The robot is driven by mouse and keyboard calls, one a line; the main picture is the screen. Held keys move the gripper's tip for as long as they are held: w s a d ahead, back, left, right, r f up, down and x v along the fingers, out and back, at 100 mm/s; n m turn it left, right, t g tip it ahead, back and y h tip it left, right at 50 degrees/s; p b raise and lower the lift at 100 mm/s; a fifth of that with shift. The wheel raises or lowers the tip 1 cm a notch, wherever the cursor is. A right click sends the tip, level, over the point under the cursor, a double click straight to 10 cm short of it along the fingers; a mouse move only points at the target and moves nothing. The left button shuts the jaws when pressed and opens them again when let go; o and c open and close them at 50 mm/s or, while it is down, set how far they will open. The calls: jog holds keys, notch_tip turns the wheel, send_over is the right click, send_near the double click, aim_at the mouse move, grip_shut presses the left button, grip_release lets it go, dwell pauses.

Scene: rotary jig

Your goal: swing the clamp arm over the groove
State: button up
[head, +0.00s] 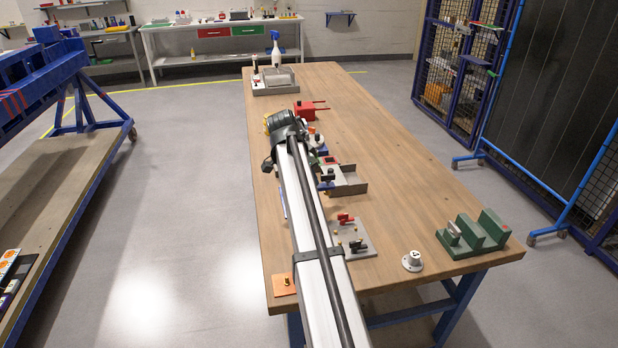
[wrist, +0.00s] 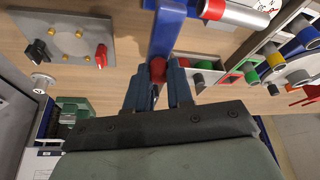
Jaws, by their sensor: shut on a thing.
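In the wrist view my gripper (wrist: 158,80) is shut on a small red knob (wrist: 158,69) at the near end of a blue bar, which I take for the clamp arm (wrist: 164,35). The bar runs away from the fingers to the top edge of the picture. A silver cylinder (wrist: 245,14) with a red band lies to the right of its far end, partly cut off by the frame. The groove is not clearly visible. In the head view my own arm hides the fingertips and most of this jig.
A grey plate (head: 350,238) with red and black knobs, a white round knob (head: 412,261) and a green stepped block (head: 474,233) stand on the near part of the wooden table (head: 400,200). A grey fixture (head: 345,181) and red part (head: 305,109) stand nearby. The table's right side is mostly clear.

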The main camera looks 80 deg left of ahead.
grip_shut()
jog(key=shift+n, duration=0.3)
jog(key=n, duration=0.1)
jog(key=a+n+y, duration=0.1)
jog(key=n, duration=0.1)
jog(key=shift+s+a+n+g, duration=0.1)
jog(key=shift+n+g, duration=0.2)
jog(key=shift+s+a+n+g+y, duration=0.2)
jog(key=shift+s+a+n+g, duration=0.5)
jog(key=shift+n, duration=1.55)
jog(key=shift+s+a+n+g+y, duration=0.3)
jog(key=shift+n+g, duration=0.65)
jog(key=shift+n, duration=1.35)
jog(key=shift+s+a+n+g+y, duration=0.1)
jog(key=shift+s+a+n+g, duration=0.45)
jog(key=shift+n, duration=1.7)
jog(key=shift+s+d+n+g, duration=0.2)
jog(key=shift+d+n+g, duration=0.1)
jog(key=shift+g, duration=0.1)
jog(key=o, duration=0.7)
grip_release()
jog(key=shift+a, duration=0.1)
